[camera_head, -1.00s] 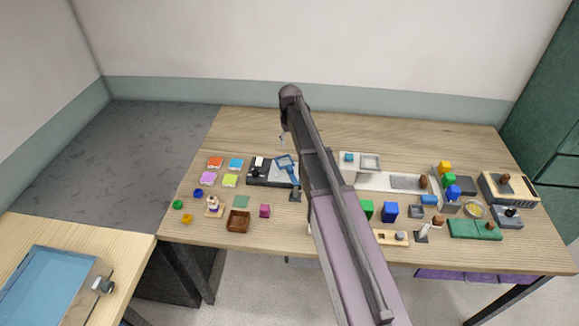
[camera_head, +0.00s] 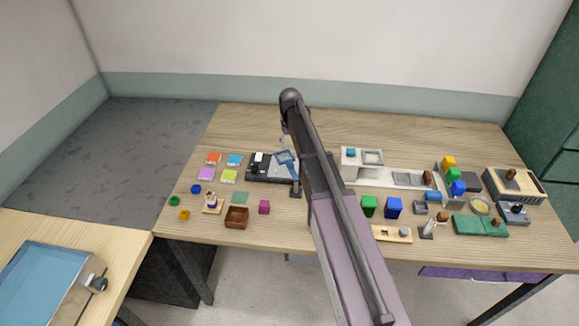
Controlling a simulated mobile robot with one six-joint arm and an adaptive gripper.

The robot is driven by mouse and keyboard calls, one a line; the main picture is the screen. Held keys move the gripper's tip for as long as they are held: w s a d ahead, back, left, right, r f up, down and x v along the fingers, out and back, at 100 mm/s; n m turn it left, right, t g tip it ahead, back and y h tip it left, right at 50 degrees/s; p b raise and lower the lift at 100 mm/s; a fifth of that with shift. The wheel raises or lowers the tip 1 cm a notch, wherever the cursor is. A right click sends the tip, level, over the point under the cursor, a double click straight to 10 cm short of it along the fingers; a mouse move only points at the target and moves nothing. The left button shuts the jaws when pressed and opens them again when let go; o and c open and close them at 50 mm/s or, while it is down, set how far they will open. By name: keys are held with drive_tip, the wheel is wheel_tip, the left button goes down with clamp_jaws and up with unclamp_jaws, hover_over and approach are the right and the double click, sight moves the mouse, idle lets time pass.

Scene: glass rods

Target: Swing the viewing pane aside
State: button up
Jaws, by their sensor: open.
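The viewing pane looks to be the small blue-framed pane (camera_head: 285,157) left of my arm. It stands over the right part of a dark grey base (camera_head: 264,168) with a white block on it. A blue arm runs from the pane down to a small dark post (camera_head: 296,190). My gripper (camera_head: 283,140) shows only as a small tip hanging past my arm, just above the pane in the picture. It is open, and nothing shows in it. My arm hides the area right of the pane. I cannot tell the gap between gripper and pane.
Coloured tiles (camera_head: 228,176) and a brown box (camera_head: 236,217) lie left of the pane. Green (camera_head: 369,206) and blue (camera_head: 394,208) bins and a white bench unit (camera_head: 349,171) stand right of my arm. The table's back strip (camera_head: 420,137) is clear.

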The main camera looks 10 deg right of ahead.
sight(290, 162)
drive_tip(key=shift+f+b, duration=4.4)
drive_tip(key=shift+f, duration=0.25)
clamp_jaws()
